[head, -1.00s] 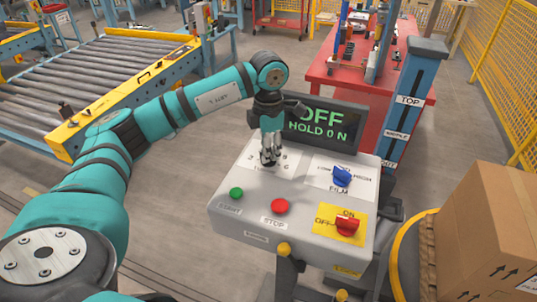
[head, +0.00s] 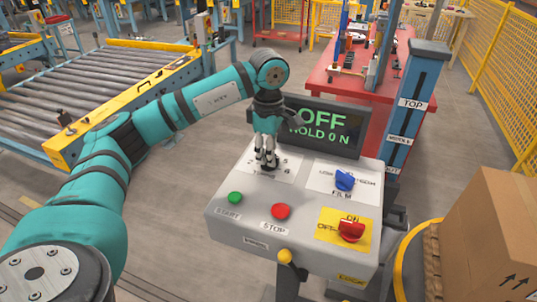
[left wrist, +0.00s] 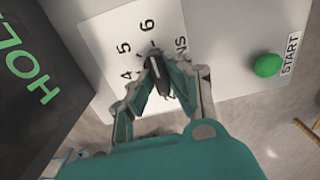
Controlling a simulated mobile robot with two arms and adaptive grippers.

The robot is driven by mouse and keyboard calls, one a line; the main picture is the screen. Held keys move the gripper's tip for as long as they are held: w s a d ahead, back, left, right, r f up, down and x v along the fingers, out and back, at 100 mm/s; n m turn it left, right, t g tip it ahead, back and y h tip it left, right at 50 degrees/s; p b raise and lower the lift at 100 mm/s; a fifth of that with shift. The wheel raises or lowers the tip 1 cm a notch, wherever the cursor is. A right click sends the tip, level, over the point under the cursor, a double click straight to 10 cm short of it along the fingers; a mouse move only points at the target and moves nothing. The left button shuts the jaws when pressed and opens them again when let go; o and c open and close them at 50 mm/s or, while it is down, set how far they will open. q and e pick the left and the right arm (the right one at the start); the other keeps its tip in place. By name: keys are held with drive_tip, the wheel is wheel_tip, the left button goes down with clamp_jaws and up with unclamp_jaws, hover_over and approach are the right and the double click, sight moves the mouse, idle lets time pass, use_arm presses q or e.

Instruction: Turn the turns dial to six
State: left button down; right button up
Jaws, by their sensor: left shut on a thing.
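The control box (head: 225,212) has a white turns plate (head: 287,172) at its upper left. My left gripper (head: 266,164) points down onto this plate and hides most of the dial in the head view. In the left wrist view, the fingers of my left gripper (left wrist: 161,76) are shut on the black turns dial (left wrist: 160,74), one on each side. The numbers 4, 5 and 6 show on the plate (left wrist: 108,28) beside it. The dial's upper end points roughly toward the 6. The other numbers are hidden there. My right gripper is not in view.
A green start button (head: 235,198), a red stop button (head: 281,211), a blue film knob (head: 344,180) and a red on/off switch (head: 351,230) share the box. A dark display (head: 322,127) reading OFF and HOLD 0 N stands behind. Boxes (head: 495,235) are at the right.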

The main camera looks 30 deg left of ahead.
use_arm(q)
drive_tip(key=shift+r, duration=0.15)
idle(0.3)
drive_tip(key=c, duration=1.3)
unclamp_jaws()
wheel_tip(320, 180, up, 12)
drive_tip(key=shift+f, duration=0.1)
